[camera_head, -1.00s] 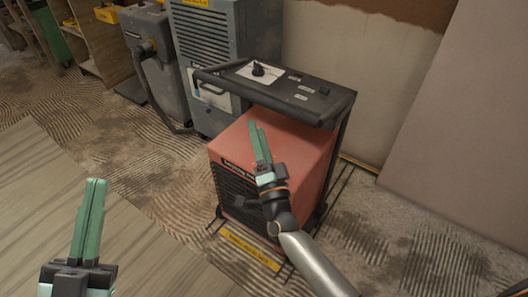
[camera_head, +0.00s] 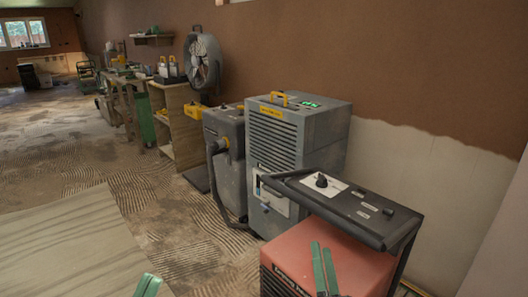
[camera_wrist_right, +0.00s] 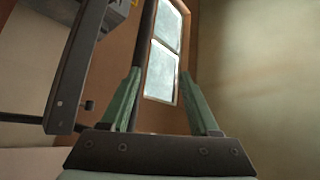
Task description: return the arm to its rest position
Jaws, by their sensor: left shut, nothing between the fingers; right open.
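My right gripper (camera_head: 325,270) shows at the bottom edge of the head view, in front of the red heater (camera_head: 350,262). Its two green fingers are apart and empty; the rest of the arm is out of frame. In the right wrist view the right gripper (camera_wrist_right: 165,105) is open with nothing between the fingers. My left gripper (camera_head: 148,286) shows only as green fingertips at the bottom edge of the head view, shut and empty, over the pale board.
The heater's black top panel (camera_head: 350,205) with a knob lies close behind my right gripper. A grey dehumidifier (camera_head: 297,140) and a grey vacuum-like machine (camera_head: 225,150) stand behind it. A fan (camera_head: 202,62) and shelves (camera_head: 175,125) are farther back. Open floor (camera_head: 125,185) lies to the left.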

